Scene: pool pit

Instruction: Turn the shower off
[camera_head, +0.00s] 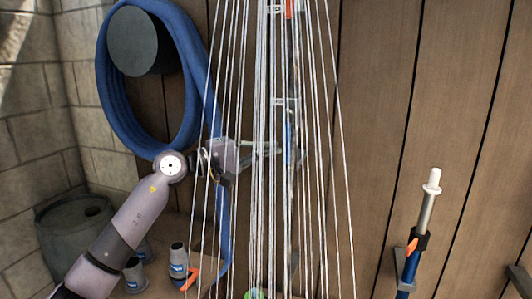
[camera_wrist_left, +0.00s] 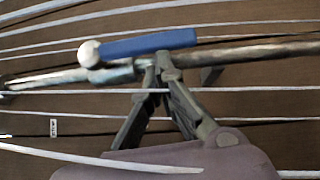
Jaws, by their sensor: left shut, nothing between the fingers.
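The shower is running: thin white streams of water (camera_head: 258,200) fall in a fan in front of the plank wall. Its metal pipe (camera_wrist_left: 245,52) shows in the left wrist view, with a blue lever (camera_wrist_left: 150,43) on it lying along the pipe. In the head view the blue lever (camera_head: 288,137) stands upright behind the water. My left gripper (camera_head: 277,149) reaches through the streams from the left, with its tips beside the lever. In the left wrist view my left gripper (camera_wrist_left: 158,63) is shut and empty, tips at the pipe; contact is unclear. My right gripper is out of view.
A coiled blue hose (camera_head: 118,100) hangs on a dark round holder (camera_head: 138,42) at the left. A barrel (camera_head: 72,235) and several grey bottles (camera_head: 178,262) stand at lower left.

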